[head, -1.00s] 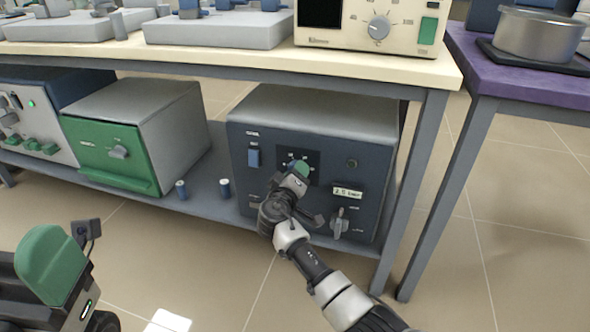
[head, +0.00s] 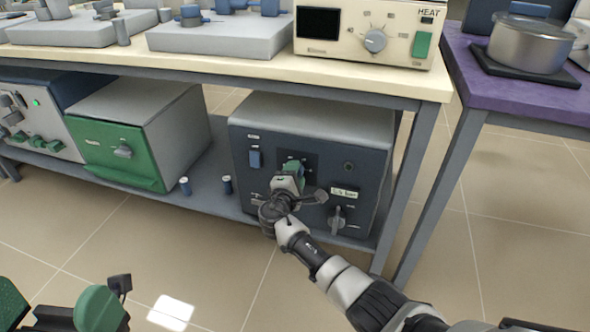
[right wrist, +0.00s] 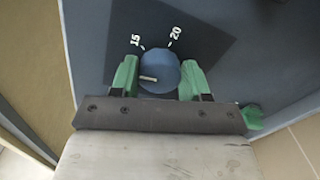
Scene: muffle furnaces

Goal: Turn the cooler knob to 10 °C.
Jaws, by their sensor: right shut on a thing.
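The cooler is the dark blue box (head: 359,196) on the lower shelf, with a grey top and a dark dial panel. In the right wrist view its round blue knob (right wrist: 160,73) has a pale mark pointing left. The labels 15 and 20 show above it; the other labels are hidden. My right gripper (right wrist: 157,82) is shut on the knob, one green finger on each side. In the head view this gripper (head: 289,170) covers the knob. Part of my left gripper (head: 100,308) shows at the bottom left, away from the cooler; its jaw state is unclear.
A lower lever knob (head: 337,218) and a blue switch (head: 255,159) are on the cooler's front. A green-fronted box (head: 125,155) and two small cylinders (head: 185,186) (head: 227,184) stand to its left. The tabletop (head: 255,63) overhangs the cooler; a table leg (head: 404,190) stands at right.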

